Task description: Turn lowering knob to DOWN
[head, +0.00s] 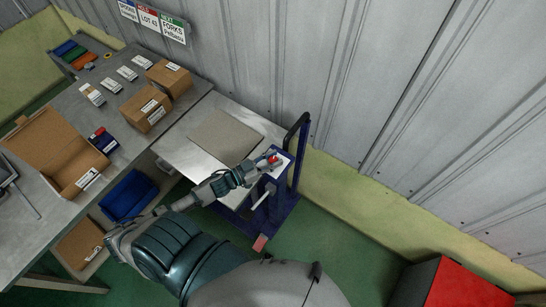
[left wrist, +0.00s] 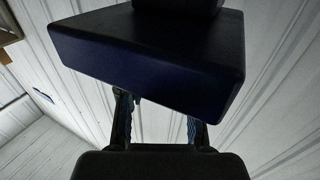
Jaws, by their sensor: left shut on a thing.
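I cannot tell whether that is the lowering knob, nor read any DOWN mark. In the left wrist view, a dark blue block-like part (left wrist: 150,55) of the machine fills the top, with the gripper fingers (left wrist: 165,130) below it. My right gripper is not in view.
A grey platform with a flat brown board (head: 222,137) lies left of the machine. The table (head: 30,235) holds cardboard boxes (head: 146,110) and small packs. A corrugated wall (head: 340,80) stands close behind. A red-topped box (head: 465,285) is at lower right; green floor between is clear.

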